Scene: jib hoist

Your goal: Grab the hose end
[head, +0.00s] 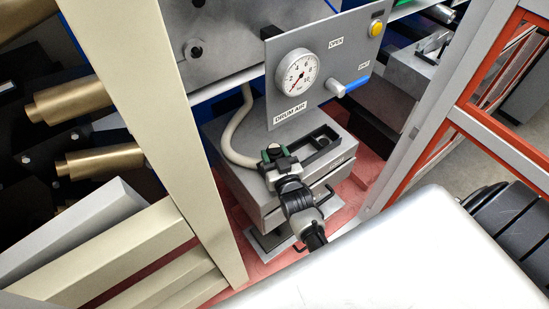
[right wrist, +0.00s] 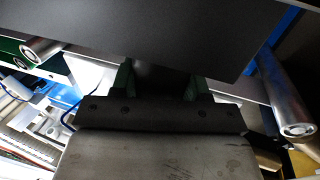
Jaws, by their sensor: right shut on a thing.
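A pale grey hose (head: 232,130) hangs from behind the gauge panel and curves down to my right gripper (head: 272,153), above a grey metal box. The gripper's green-tipped fingers are shut on the dark hose end (head: 274,149). In the right wrist view, the two greenish fingers of the right gripper (right wrist: 160,82) stand on either side of a dark round piece, the hose end (right wrist: 158,74). Its upper part is hidden by a dark plate. My left gripper is not in view.
The DRUM AIR panel (head: 318,68) with a round gauge (head: 297,72), a blue-marked lever (head: 340,90) and a yellow button stands just above the gripper. The grey box (head: 240,180) is below. A cream post (head: 165,110) stands left and an orange frame (head: 500,125) right.

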